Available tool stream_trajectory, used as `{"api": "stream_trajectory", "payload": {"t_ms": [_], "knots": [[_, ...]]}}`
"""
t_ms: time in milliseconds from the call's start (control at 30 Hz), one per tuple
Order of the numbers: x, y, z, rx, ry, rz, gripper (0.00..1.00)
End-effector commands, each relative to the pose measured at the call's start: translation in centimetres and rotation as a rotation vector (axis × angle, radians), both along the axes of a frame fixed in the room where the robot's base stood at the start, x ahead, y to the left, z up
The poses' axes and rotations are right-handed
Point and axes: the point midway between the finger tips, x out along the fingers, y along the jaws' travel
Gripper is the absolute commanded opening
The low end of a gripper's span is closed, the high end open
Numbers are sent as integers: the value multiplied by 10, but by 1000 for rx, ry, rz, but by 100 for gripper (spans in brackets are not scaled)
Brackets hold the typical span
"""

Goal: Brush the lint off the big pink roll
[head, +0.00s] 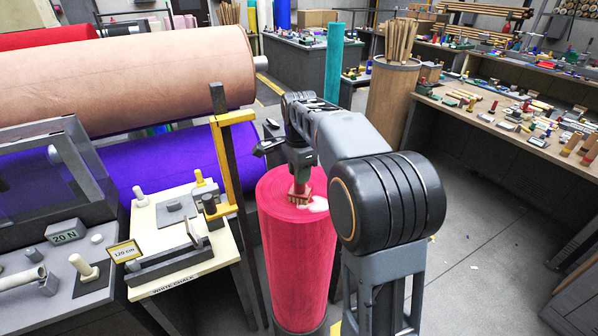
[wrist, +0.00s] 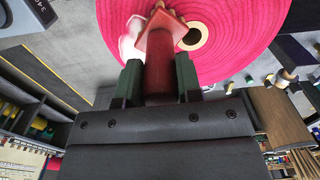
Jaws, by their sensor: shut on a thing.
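The pink roll (head: 290,255) stands upright in front of me, and its round top end also shows in the wrist view (wrist: 240,45) with a pale core hole (wrist: 197,37). A whitish lint patch (head: 318,204) lies on the top, right beside the brush; it shows left of the brush in the wrist view (wrist: 127,42). My gripper (head: 301,172) is shut on the red handle of the brush (wrist: 158,75). The bristles (head: 298,197) point down at the roll's top; I cannot tell for sure whether they touch it.
A large peach roll (head: 150,80) and a purple roll (head: 160,155) lie behind on the left. A cream bench (head: 165,240) with a yellow bracket (head: 227,165) stands close left of the pink roll.

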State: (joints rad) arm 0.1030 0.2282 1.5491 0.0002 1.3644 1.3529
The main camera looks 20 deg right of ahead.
Motion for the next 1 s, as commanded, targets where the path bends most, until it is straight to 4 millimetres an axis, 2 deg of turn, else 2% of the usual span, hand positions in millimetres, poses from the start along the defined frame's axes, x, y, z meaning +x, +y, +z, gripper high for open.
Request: {"api": "stream_trajectory", "payload": {"t_ms": [600,1000], "knots": [[-24,-30,2,-2,0,-1,9],[-26,-32,2,-2,0,-1,9]]}}
